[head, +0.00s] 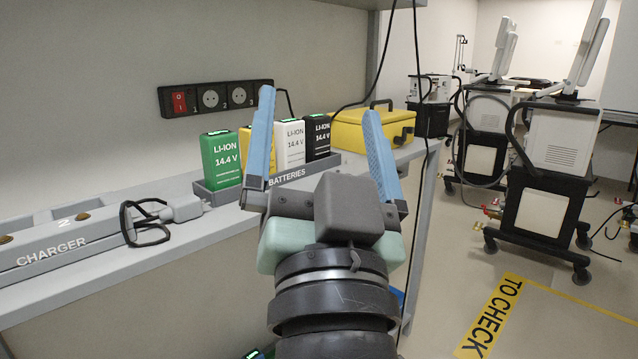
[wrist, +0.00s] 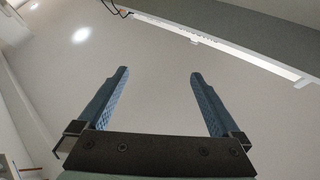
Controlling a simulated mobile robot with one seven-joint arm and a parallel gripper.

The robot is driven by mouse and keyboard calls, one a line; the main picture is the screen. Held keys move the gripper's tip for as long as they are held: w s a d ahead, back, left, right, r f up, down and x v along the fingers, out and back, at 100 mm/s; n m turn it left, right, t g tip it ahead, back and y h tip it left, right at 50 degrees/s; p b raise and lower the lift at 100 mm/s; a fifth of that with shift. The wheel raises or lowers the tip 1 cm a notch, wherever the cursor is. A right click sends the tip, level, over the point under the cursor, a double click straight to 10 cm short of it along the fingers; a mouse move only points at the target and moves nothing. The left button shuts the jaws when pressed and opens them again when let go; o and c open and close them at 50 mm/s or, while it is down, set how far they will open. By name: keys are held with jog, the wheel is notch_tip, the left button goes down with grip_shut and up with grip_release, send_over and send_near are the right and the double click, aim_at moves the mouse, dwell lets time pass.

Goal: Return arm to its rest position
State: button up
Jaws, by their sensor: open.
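My gripper (head: 318,135) is raised in the middle of the head view, with its two blue fingers spread wide apart. Nothing is between them. In the wrist view my gripper (wrist: 158,85) is also open and empty, facing a plain pale surface. In the head view the fingers stand in front of the batteries tray (head: 285,178) and the shelf, and my arm hides part of the shelf edge.
The tray holds green (head: 221,160), yellow, white (head: 290,143) and black (head: 317,136) batteries. A charger (head: 60,245) with a cable lies left. A yellow case (head: 365,130) sits behind. A power strip (head: 215,98) is on the wall. Ventilator carts (head: 545,180) stand right, beyond clear floor.

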jog(key=s+r+n+t+p, duration=0.2)
jog(key=s+r+n+t, duration=0.1)
jog(key=s+r, duration=0.5)
notch_tip(320, 180, up, 3)
jog(key=shift+s+a+r+h, duration=0.15)
jog(key=shift+s+r+h, duration=0.05)
jog(key=shift+h, duration=0.2)
jog(key=r+p, duration=2.3)
jog(key=p, duration=0.1)
jog(key=w+r+p, duration=0.1)
jog(key=r+p, duration=1.1)
jog(key=shift+r, duration=0.35)
jog(key=shift+c, duration=0.2)
